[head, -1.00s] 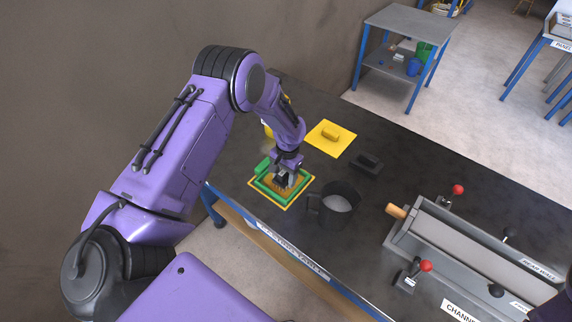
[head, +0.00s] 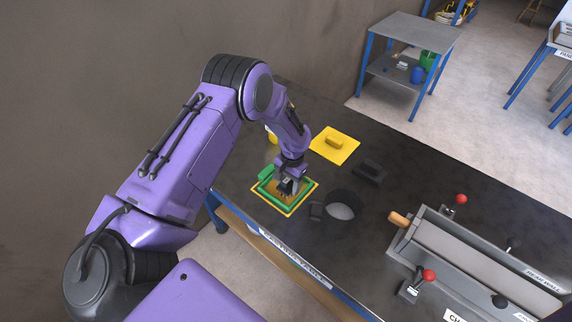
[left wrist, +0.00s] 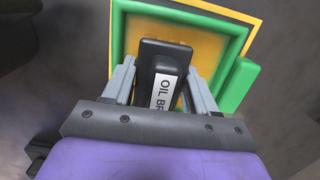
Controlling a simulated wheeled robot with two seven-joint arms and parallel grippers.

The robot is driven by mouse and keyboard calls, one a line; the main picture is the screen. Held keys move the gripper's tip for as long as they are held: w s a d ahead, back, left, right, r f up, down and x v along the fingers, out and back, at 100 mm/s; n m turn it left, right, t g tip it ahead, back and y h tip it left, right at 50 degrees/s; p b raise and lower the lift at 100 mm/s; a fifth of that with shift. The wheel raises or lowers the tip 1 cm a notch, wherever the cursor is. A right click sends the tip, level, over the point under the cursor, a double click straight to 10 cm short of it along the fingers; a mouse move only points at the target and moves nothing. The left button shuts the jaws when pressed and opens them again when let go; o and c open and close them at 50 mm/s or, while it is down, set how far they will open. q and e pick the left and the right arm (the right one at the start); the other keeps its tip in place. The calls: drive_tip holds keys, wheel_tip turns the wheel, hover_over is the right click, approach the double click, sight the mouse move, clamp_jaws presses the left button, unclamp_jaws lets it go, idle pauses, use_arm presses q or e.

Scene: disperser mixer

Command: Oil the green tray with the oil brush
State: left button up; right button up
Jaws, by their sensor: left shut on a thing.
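The green tray (head: 264,200) lies on a yellow-edged square at the left front of the dark table. Its inside is orange-brown, and its rim also shows in the left wrist view (left wrist: 238,84). My left gripper (head: 288,186) is over the tray. In the left wrist view the gripper (left wrist: 160,88) is shut on the black oil brush (left wrist: 166,62), whose white label is partly readable. The brush is over the tray's inside; I cannot tell whether its underside touches the tray. My right gripper does not show.
A dark mug (head: 341,212) stands just right of the tray. A yellow plate with a handle (head: 334,145) and a black block (head: 370,172) lie behind. A grey channel fixture (head: 470,262) with red-knobbed levers fills the right side. A wall stands at left.

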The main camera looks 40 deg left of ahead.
sight(290, 180)
use_arm(q)
drive_tip(key=shift+s+d+f, duration=0.1)
drive_tip(key=shift+s+d, duration=0.05)
drive_tip(key=shift+d, duration=0.2)
wheel_tip(290, 180, up, 5)
drive_tip(key=p, duration=0.3)
drive_tip(key=shift+p, duration=0.3)
drive_tip(key=shift+r, duration=1.05)
drive_tip(key=shift+s+d, duration=0.65)
drive_tip(key=shift+s, duration=0.35)
drive_tip(key=shift+s+d, duration=0.65)
drive_tip(key=shift+s, duration=0.4)
drive_tip(key=shift+s+d, duration=0.65)
drive_tip(key=shift+s, duration=0.35)
